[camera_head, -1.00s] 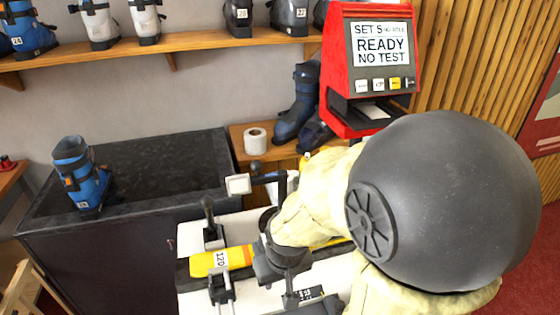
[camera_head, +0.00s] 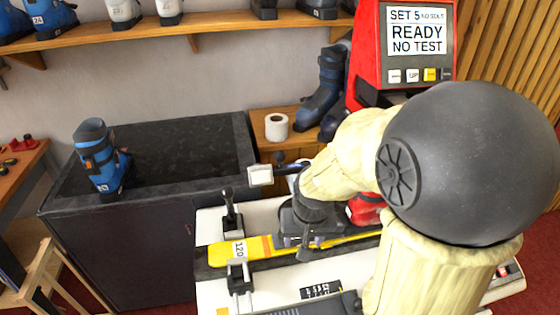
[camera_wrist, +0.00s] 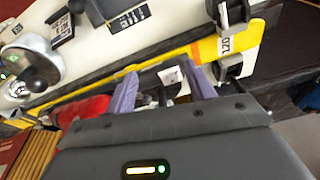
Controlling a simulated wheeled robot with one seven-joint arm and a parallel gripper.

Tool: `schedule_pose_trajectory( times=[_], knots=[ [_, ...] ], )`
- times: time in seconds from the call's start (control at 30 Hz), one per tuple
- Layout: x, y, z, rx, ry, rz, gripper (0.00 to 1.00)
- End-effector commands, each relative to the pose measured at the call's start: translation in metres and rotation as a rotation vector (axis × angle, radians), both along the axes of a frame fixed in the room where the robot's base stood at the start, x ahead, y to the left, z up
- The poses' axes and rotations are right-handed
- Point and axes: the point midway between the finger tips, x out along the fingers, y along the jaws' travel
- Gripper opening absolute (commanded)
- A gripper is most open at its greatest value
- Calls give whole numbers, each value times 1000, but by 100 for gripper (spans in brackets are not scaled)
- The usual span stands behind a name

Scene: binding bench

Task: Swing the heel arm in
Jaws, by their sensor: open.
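In the head view a white pad (camera_head: 260,176) on a dark arm sticks out left of my forearm, past the far side of the bench top; this may be the heel arm. Its inner end is hidden by my arm. My gripper (camera_head: 290,238) is over the yellow ski (camera_head: 222,254), its fingers mostly hidden there. In the wrist view my gripper (camera_wrist: 160,72) is open, with two lavender fingers apart. A small white square piece (camera_wrist: 170,76) and dark parts show between them; I cannot tell whether they touch. The ski (camera_wrist: 190,50) lies past the fingertips.
Black clamps (camera_head: 238,278) hold the ski near its 120 label. A red boot (camera_head: 365,208) is partly hidden behind my arm. The red tester screen (camera_head: 417,30) reads READY NO TEST. A dark counter (camera_head: 170,150) with a blue boot (camera_head: 100,160) stands at the left.

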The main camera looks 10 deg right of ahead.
Motion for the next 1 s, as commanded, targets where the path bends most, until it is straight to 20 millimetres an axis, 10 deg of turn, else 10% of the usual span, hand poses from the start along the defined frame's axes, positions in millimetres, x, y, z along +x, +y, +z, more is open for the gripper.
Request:
schedule_pose_trajectory(
  times=[0.5, 1.0],
  knots=[
    [163, 4, 101, 114, 94, -740, 54],
    [261, -1, 178, 166, 155, -1480, 54]
  ],
)
